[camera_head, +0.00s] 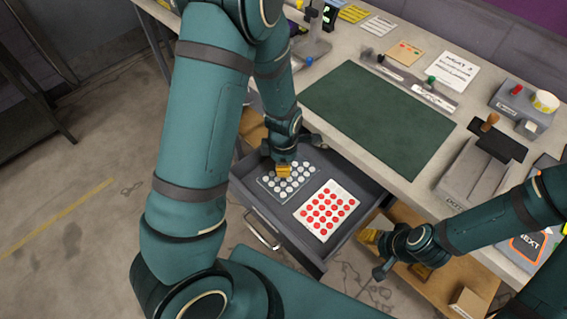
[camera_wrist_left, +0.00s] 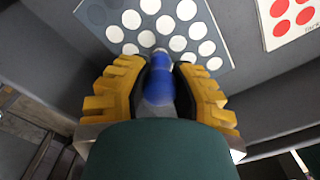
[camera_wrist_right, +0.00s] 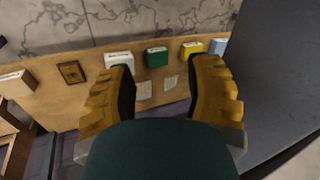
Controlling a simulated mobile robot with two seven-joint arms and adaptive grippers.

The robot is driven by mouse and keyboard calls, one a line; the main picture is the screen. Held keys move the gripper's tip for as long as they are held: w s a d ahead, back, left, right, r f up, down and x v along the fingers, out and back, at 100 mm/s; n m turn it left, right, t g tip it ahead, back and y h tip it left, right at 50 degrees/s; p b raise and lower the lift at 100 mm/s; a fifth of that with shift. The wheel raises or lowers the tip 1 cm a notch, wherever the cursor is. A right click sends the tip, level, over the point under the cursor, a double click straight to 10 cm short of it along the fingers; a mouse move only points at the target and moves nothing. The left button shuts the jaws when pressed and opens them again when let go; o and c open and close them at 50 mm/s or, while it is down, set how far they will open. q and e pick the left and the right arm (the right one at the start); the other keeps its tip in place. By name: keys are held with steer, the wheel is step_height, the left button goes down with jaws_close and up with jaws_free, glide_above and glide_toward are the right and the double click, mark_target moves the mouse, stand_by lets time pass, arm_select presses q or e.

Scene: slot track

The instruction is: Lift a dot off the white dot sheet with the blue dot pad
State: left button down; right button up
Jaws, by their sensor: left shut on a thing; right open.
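The white dot sheet (camera_head: 270,185), a grey sheet with rows of white dots, lies in the open drawer; it also shows at the top of the left wrist view (camera_wrist_left: 215,62). My left gripper (camera_head: 284,168) is over this sheet. In the left wrist view my left gripper (camera_wrist_left: 160,85) is shut on the blue dot pad (camera_wrist_left: 160,92). The pad's pale tip points at the white dots; I cannot tell whether it touches one. My right gripper (camera_head: 395,258) is open and empty, low beside the drawer; its open fingers show in the right wrist view (camera_wrist_right: 163,82).
A white sheet with red dots (camera_head: 308,222) lies beside it in the drawer (camera_head: 284,258). A green mat (camera_head: 350,95) covers the bench middle. A wooden shelf (camera_head: 440,292) with small boxes is below my right gripper. A stamp station (camera_head: 470,180) stands at the right.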

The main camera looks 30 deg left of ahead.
arm_select(q)
steer(key=shift+f+b, duration=0.35)
steer(key=shift+f, duration=0.15)
stand_by(1.0)
steer(key=shift+f, duration=0.1)
stand_by(1.0)
step_height(320, 180, up, 5)
steer(key=p, duration=0.4)
steer(key=shift+p, duration=0.4)
steer(key=shift+r+p, duration=0.95)
steer(key=shift+r, duration=0.15)
